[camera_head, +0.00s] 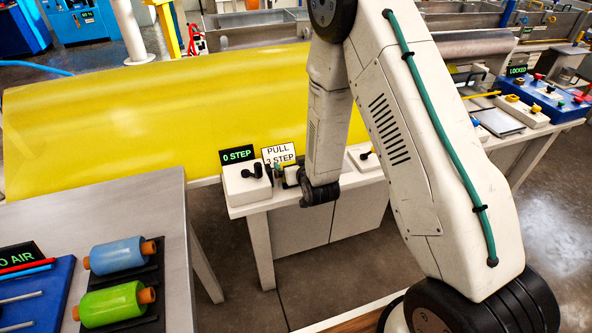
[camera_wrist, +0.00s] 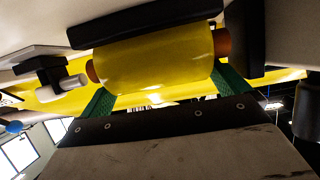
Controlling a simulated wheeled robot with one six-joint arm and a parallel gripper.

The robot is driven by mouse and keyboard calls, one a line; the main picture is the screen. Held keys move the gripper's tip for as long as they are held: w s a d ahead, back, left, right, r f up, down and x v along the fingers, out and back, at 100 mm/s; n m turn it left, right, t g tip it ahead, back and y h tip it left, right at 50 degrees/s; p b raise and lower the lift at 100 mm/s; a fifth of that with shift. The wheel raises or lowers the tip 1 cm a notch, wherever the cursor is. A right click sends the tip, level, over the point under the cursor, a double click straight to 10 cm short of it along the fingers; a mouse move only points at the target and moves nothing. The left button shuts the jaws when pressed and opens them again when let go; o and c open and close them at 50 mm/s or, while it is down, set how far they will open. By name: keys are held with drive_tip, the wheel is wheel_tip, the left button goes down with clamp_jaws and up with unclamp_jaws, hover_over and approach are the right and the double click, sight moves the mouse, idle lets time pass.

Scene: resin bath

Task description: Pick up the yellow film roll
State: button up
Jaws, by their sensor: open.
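The yellow film roll (camera_wrist: 155,60), with orange-brown core ends, fills the upper middle of the wrist view. It lies along a black holder (camera_wrist: 135,22). My gripper (camera_wrist: 165,84) is open, with its green-padded fingers spread apart at the roll's near side, one toward each end. I cannot tell whether the pads touch the roll. In the head view I cannot make out this roll, and my arm covers much of the middle.
A broad yellow sheet (camera_head: 150,105) covers the long table. A blue roll (camera_head: 117,256) and a green roll (camera_head: 112,304) lie on black holders at lower left. A "0 STEP" sign (camera_head: 237,155) and a "PULL 3 STEP" sign (camera_head: 279,155) stand near my wrist.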

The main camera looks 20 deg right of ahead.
drive_tip(key=shift+x, duration=1.05)
drive_tip(key=shift+c, duration=0.3)
drive_tip(key=c, duration=0.8)
drive_tip(key=shift+c, duration=0.2)
drive_tip(key=shift+r, duration=0.1)
